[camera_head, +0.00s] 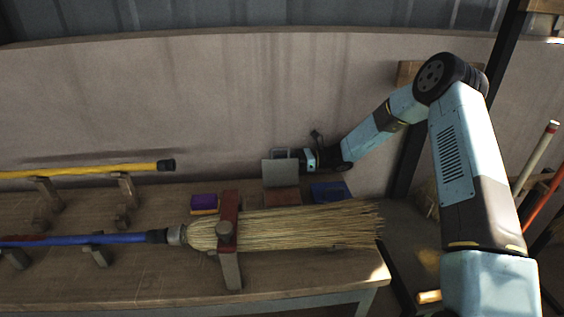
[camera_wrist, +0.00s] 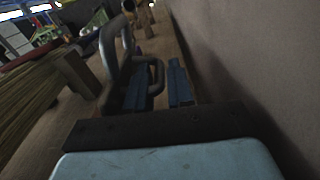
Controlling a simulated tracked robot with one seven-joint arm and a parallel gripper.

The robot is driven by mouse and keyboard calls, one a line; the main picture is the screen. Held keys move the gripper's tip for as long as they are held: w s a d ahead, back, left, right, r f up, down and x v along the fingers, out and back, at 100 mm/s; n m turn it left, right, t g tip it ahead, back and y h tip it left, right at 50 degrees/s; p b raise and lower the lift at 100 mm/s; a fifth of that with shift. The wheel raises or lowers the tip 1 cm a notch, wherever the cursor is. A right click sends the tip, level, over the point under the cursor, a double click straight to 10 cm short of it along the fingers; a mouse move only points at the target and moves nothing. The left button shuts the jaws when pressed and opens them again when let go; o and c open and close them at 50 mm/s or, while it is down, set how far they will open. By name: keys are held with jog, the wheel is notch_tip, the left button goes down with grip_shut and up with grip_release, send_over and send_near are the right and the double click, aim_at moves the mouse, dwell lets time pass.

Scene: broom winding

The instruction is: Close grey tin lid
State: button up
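The grey tin lid (camera_head: 279,173) stands raised, roughly upright, at the back of the bench in the head view. The reddish-brown body of the tin (camera_head: 282,197) sits just below it. My gripper (camera_head: 286,154) is behind the lid's upper edge, close to the wall, reaching in from the right; the lid hides part of its tips, and I cannot tell whether they touch.
A blue box (camera_head: 330,191) sits right of the tin and a purple-and-yellow block (camera_head: 204,203) left of it. The straw broom (camera_head: 300,226) lies in front, under a red clamp (camera_head: 229,208). The wall (camera_head: 200,100) is close behind. Bare bench (camera_head: 120,278) lies at the front left.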

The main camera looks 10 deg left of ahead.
grip_shut()
dwell(1.4)
